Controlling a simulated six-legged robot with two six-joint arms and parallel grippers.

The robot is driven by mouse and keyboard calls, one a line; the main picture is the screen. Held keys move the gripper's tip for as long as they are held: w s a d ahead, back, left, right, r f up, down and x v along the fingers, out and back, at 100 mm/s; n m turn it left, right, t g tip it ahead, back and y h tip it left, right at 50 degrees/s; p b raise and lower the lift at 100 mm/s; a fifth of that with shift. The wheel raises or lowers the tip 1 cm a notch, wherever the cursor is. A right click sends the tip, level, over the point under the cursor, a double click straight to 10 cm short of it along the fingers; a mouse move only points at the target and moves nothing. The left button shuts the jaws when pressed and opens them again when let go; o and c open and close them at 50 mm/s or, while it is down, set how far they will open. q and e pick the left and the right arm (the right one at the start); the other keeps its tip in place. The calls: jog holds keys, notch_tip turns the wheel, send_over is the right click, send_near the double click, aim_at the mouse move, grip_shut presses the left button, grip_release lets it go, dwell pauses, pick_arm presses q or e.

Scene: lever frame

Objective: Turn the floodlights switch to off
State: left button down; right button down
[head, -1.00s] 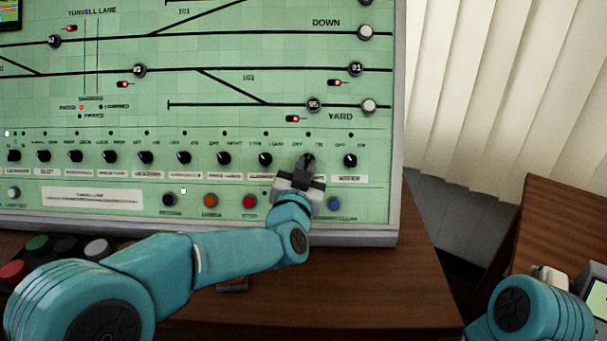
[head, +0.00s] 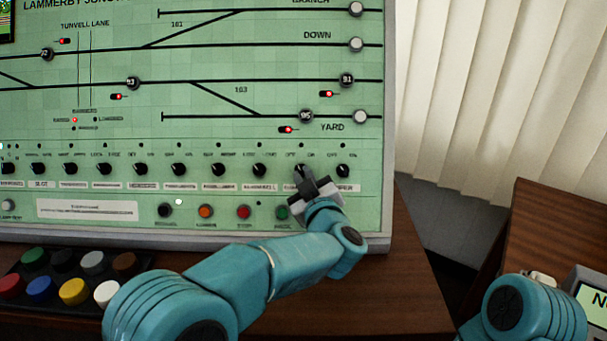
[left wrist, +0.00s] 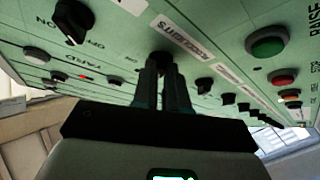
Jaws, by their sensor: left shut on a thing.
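The floodlights switch (left wrist: 160,58) is a black rotary knob in the lower row of knobs on a pale green panel (head: 100,135). Its label in the left wrist view, partly cut by the picture's angle, reads floodlights (left wrist: 181,36). My left gripper (head: 303,176) is shut on this knob, and its dark fingers also show around it in the left wrist view (left wrist: 162,75). In the head view the gripper is tilted, and it covers most of the knob and its label. The knob's pointer direction is hidden.
Neighbouring black knobs stand close on both sides, the nearest left (head: 260,170) and right (head: 343,171). A green button (head: 282,212) is just below the gripper. A tray of coloured buttons (head: 70,275) lies on the wooden desk (head: 390,295) at left.

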pick_arm(q)
jog(key=shift+r+n+y, duration=0.1)
jog(key=shift+n+y, duration=0.3)
jog(key=shift+n, duration=0.3)
jog(key=c, duration=1.2)
grip_release()
jog(key=shift+o, duration=0.2)
